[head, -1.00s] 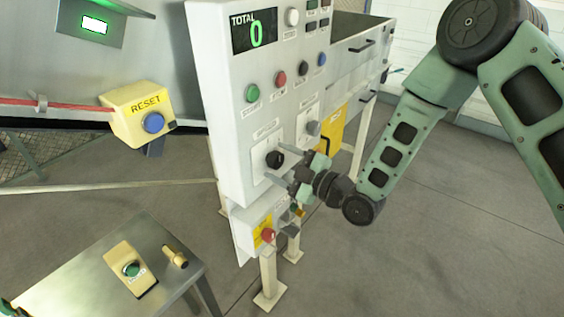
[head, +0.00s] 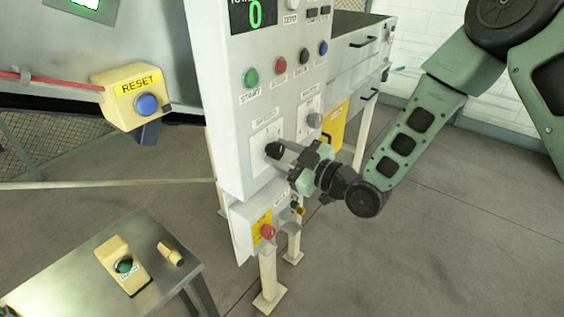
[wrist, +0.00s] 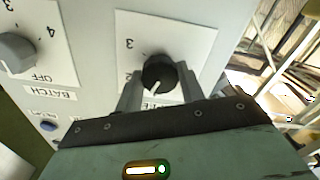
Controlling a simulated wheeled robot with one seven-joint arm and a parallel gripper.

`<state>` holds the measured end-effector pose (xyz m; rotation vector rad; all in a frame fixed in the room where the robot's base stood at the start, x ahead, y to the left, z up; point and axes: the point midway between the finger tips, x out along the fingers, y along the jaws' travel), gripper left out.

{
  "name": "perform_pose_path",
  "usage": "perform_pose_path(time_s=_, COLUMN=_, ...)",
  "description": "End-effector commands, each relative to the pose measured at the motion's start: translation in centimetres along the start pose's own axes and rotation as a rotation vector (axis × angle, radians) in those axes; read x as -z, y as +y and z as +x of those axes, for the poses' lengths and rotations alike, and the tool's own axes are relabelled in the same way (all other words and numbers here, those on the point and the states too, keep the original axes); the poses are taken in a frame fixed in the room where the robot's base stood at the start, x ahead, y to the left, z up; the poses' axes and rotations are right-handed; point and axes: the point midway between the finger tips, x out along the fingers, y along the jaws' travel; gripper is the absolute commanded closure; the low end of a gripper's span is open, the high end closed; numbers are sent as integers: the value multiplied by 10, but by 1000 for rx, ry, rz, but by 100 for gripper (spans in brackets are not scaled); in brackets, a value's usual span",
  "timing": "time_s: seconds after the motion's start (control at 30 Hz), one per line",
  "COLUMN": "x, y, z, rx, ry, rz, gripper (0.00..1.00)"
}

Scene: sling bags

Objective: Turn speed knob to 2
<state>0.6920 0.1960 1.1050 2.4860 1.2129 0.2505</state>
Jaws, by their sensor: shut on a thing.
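The speed knob (head: 273,150) is a black round knob on a white plate on the front of the grey control panel (head: 233,110). In the wrist view the knob (wrist: 159,74) sits between the two fingers, with a white pointer mark towards the lower left; a 3 shows above left and a 2 is partly hidden by a finger. My gripper (head: 284,154) is shut on the knob, one finger on each side. It also shows in the wrist view (wrist: 158,92). Most of the dial's lower markings are hidden by my gripper.
A grey batch knob (head: 314,120) is close beside the speed knob. Green (head: 251,78) and red (head: 281,65) buttons sit above. A red button (head: 267,231) is below. A yellow reset box (head: 130,95) and a metal table (head: 180,285) stand left.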

Motion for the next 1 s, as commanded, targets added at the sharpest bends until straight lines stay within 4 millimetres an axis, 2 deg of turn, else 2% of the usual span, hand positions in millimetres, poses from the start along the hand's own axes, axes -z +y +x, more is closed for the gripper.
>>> perform_pose_path(time_s=0.03, x=-4, y=-1, z=-1, rx=-2, ry=0, rz=42, gripper=84)
perform_pose_path(time_s=0.5, x=-2, y=-1, z=-1, rx=1, ry=-2, rz=455, gripper=84)
perform_pose_path(time_s=0.7, x=-2, y=-1, z=-1, rx=1, ry=-2, rz=572, gripper=84)
perform_pose_path(time_s=1.0, x=-1, y=0, z=-1, rx=0, ry=-3, rz=658, gripper=84)
